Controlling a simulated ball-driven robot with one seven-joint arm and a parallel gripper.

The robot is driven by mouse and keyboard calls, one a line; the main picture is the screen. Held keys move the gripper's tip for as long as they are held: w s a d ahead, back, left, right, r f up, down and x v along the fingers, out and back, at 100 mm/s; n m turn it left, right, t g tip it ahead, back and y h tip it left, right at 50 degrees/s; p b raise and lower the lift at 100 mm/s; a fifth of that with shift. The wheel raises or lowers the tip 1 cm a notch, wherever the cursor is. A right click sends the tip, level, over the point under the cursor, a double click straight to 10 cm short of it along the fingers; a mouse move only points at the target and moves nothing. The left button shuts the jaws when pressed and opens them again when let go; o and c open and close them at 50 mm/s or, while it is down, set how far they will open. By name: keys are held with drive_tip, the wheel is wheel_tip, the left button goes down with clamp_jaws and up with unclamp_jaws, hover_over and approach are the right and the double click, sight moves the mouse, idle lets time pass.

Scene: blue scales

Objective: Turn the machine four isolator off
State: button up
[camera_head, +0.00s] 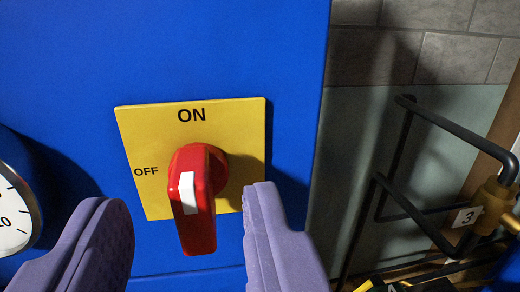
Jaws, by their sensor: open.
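The isolator has a red rotary handle (199,228) on a yellow plate (142,140) fixed to a blue panel. The plate reads ON at the top and OFF at the left. The handle stands roughly upright, in line with ON, with a white mark on the upper part of its front face. No machine number shows on it. My gripper (186,198) is open, with one purple finger to the left and one to the right of the handle. Gaps show between the fingers and the handle, and the right finger overlaps the plate's lower right corner.
A round white gauge (14,216) sticks out at the left edge, near my left finger. The blue cabinet (285,40) ends right of the plate. Beyond it are a black tube frame (448,125), a brass fitting (491,203) with a tag reading 3, and a tiled wall.

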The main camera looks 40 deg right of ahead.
sight(187, 198)
drive_tip(key=x, duration=0.4)
drive_tip(key=shift+w+d+b, duration=0.25)
drive_tip(key=shift+w+b, duration=0.05)
drive_tip(key=shift+b, duration=0.1)
clamp_jaws()
